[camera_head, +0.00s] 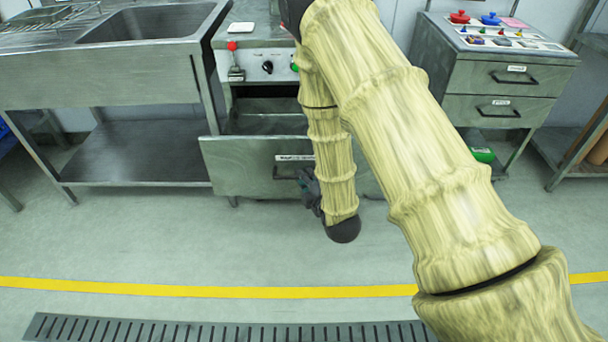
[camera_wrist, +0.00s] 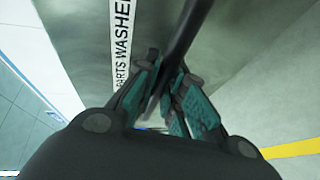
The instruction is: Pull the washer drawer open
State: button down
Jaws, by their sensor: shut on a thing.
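The washer drawer (camera_head: 240,165) is a grey metal front under the control panel. It stands out from the cabinet, and its dark inside shows behind the front. In the wrist view the drawer front (camera_wrist: 85,30) carries a white label reading PARTS WASHER (camera_wrist: 121,45). Its dark bar handle (camera_wrist: 188,32) runs down between my fingers. My gripper (camera_head: 306,180) is at the drawer front, partly hidden by my arm in the head view. In the wrist view my gripper (camera_wrist: 165,98) is shut on the handle, with teal pads on either side of it.
A steel sink bench (camera_head: 130,60) stands at the left. A two-drawer cabinet (camera_head: 500,90) with a red and a blue item on top stands at the right. The floor before the drawer is clear, with a yellow line (camera_head: 200,291) and a drain grate (camera_head: 130,330).

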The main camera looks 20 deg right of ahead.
jog(key=c, duration=1.5)
grip_release()
jog(key=v, duration=1.2)
jog(key=shift+f, duration=0.1)
